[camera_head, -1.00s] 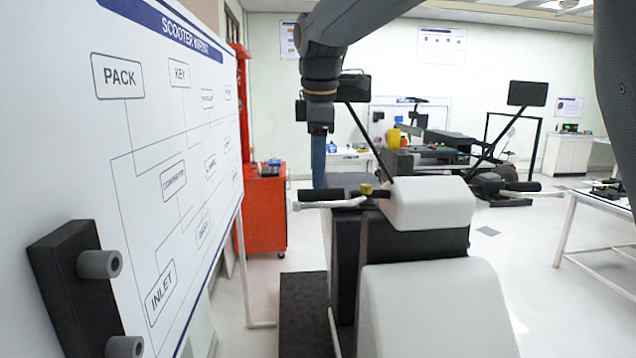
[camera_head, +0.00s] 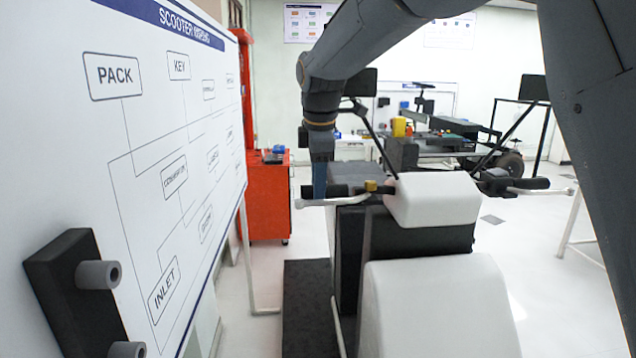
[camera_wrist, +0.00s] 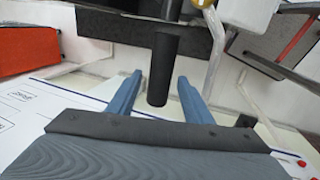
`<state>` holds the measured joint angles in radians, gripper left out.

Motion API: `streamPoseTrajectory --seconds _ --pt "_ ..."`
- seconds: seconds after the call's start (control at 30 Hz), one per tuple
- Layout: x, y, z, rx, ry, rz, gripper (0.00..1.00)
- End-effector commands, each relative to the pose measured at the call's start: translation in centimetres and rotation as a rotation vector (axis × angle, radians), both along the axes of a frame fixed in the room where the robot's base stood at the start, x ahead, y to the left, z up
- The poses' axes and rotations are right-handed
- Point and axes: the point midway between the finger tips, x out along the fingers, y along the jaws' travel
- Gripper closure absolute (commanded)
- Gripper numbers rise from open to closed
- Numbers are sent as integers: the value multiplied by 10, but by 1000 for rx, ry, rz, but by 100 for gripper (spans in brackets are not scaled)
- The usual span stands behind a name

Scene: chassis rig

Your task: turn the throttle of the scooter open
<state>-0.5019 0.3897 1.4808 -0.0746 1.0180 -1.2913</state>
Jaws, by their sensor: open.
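The scooter (camera_head: 430,255) stands at centre right in the head view, with white panels over a dark body. Its left-hand black handlebar grip (camera_head: 340,191) sits behind a pale lever. My gripper (camera_head: 320,195) points down at this grip, its blue fingers overlapping it. In the wrist view the same black grip (camera_wrist: 163,60) shows between the two open blue fingers of my gripper (camera_wrist: 160,76). A gap shows on each side, and I see no contact. The grip's far end runs toward a dark bar. The other black grip (camera_head: 528,183) is at the right, away from my gripper.
A white wiring board (camera_head: 140,150) stands close on the left, with a black bracket (camera_head: 75,290) with grey pegs on it. A red cabinet (camera_head: 267,205) stands behind. A black mirror (camera_head: 358,84) rises near my arm. Floor between board and scooter is partly clear.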

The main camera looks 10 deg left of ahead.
Motion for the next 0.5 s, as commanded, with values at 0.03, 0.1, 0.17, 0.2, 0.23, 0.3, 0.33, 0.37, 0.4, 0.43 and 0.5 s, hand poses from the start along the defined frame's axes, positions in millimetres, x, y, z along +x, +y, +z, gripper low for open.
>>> streamPoseTrajectory --seconds 0.03,0.1,0.17,0.2,0.23,0.3,0.33,0.37,0.4,0.43,0.5 --pt "0 0 0 0 0 0 54" --pt "0 0 0 0 0 0 54" --pt "0 0 0 0 0 0 54" --pt "0 0 0 0 0 0 61" --pt "0 0 0 0 0 0 66" --pt "0 0 0 0 0 0 78" --pt "0 0 0 0 0 0 83" --pt "0 0 0 0 0 0 88" --pt "0 0 0 0 1 0 95" --pt "0 0 0 0 1 0 95" --pt "0 0 0 0 1 0 95"
